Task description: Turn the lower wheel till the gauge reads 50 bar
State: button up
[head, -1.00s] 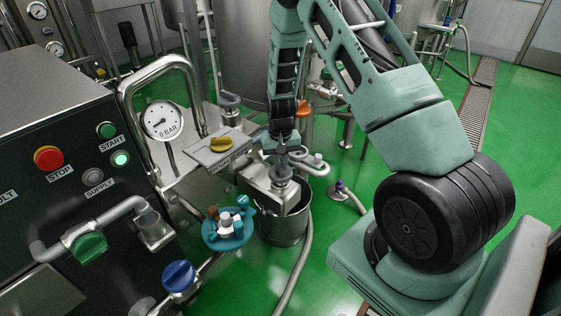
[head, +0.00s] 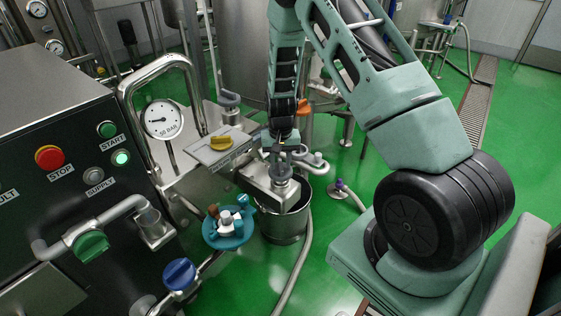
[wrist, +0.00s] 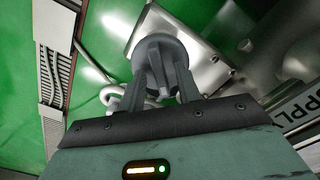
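The round pressure gauge (head: 162,119) faces me at the left of the head view. Its needle points left, and its readout looks like 50 BAR, though the print is small. My gripper (head: 281,152) reaches down at the steel pipework above the bucket. In the wrist view its two fingers (wrist: 160,92) sit on either side of the grey lower wheel (wrist: 158,50) and look closed on it. In the head view the wheel is largely hidden by my gripper. Another grey wheel (head: 229,98) stands higher, behind the yellow-handled plate.
A plate with a yellow handle (head: 221,143) is close left of my gripper. A bent steel rail (head: 160,65) frames the gauge. The control cabinet (head: 60,125) fills the left.

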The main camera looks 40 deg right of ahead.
aim_at(280, 164)
notch_tip(280, 164, up, 18)
jog(key=shift+f, duration=0.25)
dwell(0.4)
dwell(3.2)
